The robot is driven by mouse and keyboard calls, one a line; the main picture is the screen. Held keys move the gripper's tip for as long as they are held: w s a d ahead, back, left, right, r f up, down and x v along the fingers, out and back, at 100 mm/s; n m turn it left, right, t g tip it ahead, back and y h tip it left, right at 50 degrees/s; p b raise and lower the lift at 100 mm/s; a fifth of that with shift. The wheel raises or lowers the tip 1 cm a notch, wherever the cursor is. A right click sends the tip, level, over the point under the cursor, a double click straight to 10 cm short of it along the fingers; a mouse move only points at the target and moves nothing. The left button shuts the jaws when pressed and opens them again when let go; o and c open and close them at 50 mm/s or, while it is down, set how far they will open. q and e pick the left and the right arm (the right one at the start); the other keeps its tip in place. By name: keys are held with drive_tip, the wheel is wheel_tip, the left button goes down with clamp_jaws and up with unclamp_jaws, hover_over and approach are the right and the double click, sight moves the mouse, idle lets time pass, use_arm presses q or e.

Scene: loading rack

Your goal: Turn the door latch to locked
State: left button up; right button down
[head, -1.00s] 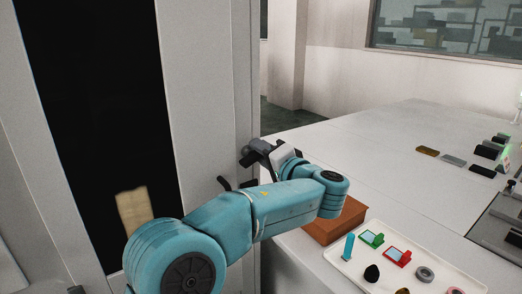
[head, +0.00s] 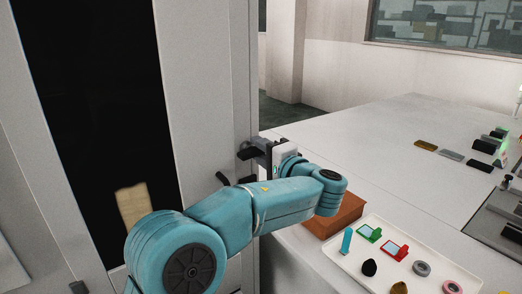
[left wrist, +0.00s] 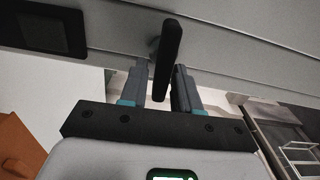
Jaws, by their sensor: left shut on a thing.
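The door latch, a black bar (left wrist: 169,50), stands out from the pale door surface in the left wrist view. My left gripper (left wrist: 160,72) has one finger on each side of it and is shut on it. The bar looks nearly upright in that view, tilted slightly. In the head view my left gripper (head: 254,149) is at the door's right edge, its fingers toward the door. The latch is hard to tell from the dark fingers there. My right gripper is not in view.
A black lever handle (head: 223,179) is on the door just below my gripper. The door (head: 205,90) has a dark window. To the right, a white table (head: 370,150) holds a brown box (head: 345,212) and a white tray (head: 352,262) of small parts close under my arm.

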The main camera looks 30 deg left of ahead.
use_arm(q)
drive_tip(key=shift+f, duration=0.2)
drive_tip(key=o, duration=0.7)
drive_tip(key=shift+o, duration=0.2)
drive_tip(key=shift+s+r, duration=0.1)
drive_tip(key=shift+d, duration=0.2)
drive_tip(key=b+v, duration=0.3)
drive_tip(key=v, duration=1.3)
